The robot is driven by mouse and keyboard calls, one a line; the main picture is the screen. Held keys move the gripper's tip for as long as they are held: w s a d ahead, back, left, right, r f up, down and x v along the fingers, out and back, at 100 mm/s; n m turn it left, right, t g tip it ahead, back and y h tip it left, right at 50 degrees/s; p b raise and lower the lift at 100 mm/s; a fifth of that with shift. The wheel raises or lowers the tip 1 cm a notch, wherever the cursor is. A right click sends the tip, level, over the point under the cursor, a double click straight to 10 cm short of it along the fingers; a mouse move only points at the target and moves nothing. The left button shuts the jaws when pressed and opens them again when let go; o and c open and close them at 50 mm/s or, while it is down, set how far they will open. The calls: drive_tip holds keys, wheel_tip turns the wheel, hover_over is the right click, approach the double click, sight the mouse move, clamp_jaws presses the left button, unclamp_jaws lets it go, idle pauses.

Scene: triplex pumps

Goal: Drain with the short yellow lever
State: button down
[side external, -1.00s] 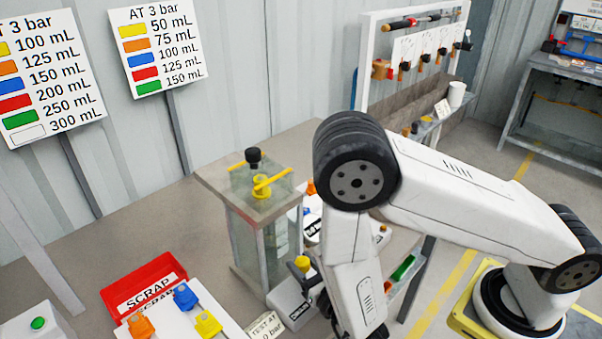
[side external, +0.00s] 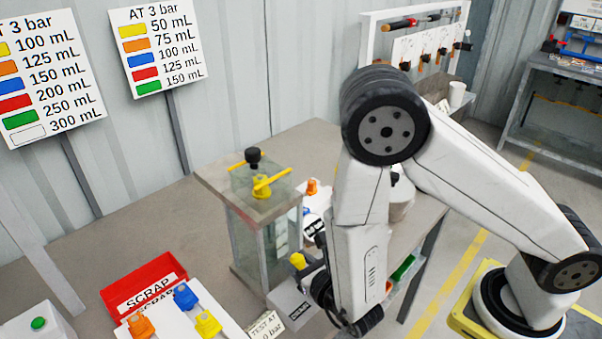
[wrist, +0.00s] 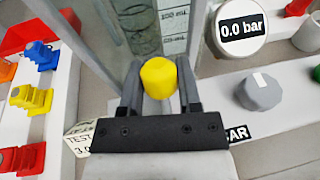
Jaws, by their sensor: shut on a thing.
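The short yellow lever (side external: 298,261) stands on a grey block (side external: 288,297) at the front foot of the glass tank (side external: 258,240), and it looks tilted to the left. In the wrist view its yellow head (wrist: 159,79) sits between the two dark fingers of my gripper (wrist: 159,74), which is shut on it. In the side view my arm hides most of the gripper. A round gauge (wrist: 241,27) reads 0.0 bar. The tank's lid carries yellow bars (side external: 272,184) and a black knob (side external: 253,155).
A red scrap bin (side external: 150,283) and a white board with orange, blue and yellow pieces (side external: 185,298) lie left of the block. A grey knob (wrist: 260,92) is right of my gripper. A small label card (side external: 267,327) stands in front of the block.

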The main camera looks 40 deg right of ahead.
drive_tip(key=shift+c, duration=1.5)
unclamp_jaws()
drive_tip(key=v, duration=0.7)
drive_tip(key=shift+s, duration=0.35)
drive_tip(key=shift+a, duration=0.1)
